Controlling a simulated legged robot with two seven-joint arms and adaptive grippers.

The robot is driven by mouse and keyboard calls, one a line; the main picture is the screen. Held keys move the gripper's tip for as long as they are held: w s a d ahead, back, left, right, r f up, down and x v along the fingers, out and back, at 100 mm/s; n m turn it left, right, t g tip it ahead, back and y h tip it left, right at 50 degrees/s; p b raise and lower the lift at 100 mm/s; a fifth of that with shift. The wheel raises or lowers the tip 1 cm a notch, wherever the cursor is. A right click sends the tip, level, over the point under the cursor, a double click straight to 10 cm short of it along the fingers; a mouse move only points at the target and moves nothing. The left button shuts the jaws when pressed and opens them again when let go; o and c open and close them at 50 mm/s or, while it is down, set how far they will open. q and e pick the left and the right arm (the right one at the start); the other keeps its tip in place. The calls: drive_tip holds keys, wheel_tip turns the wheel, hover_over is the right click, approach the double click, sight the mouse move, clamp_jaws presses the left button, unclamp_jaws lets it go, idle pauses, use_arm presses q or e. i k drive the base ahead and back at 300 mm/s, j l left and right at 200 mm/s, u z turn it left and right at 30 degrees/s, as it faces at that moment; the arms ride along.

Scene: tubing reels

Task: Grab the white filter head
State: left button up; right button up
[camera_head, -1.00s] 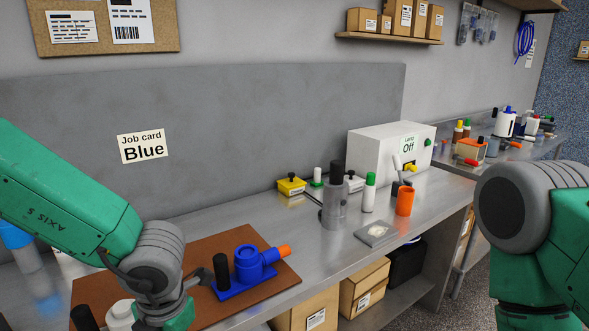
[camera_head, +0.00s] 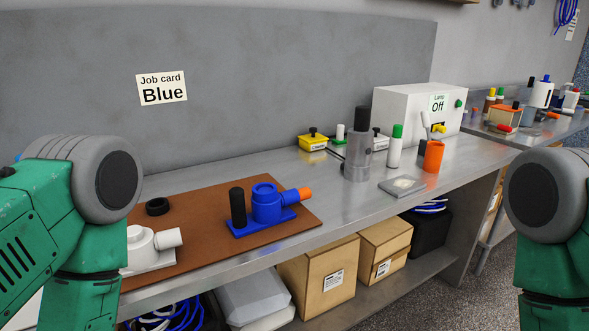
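The white filter head (camera_head: 146,246) sits on the left part of the brown mat (camera_head: 205,259). Its short round outlet points right, and my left arm hides its left side. A blue filter head (camera_head: 266,207) with an orange outlet end and a black upright cylinder stands on the mat to its right. A black ring (camera_head: 157,206) lies behind the white head. My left arm comes in at the left and bends down out of the picture, so its gripper is not seen. My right arm is at the right edge, with its gripper also out of view.
The metal bench (camera_head: 330,214) has a grey cylinder (camera_head: 358,152), a green-capped bottle (camera_head: 396,148), an orange cup (camera_head: 433,156) and a white lamp box (camera_head: 389,104) towards the right. A job card (camera_head: 161,88) reads Blue. Boxes (camera_head: 318,277) stand below the bench.

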sight(148, 252)
drive_tip(key=i+j+u, duration=0.1)
drive_tip(key=u, duration=1)
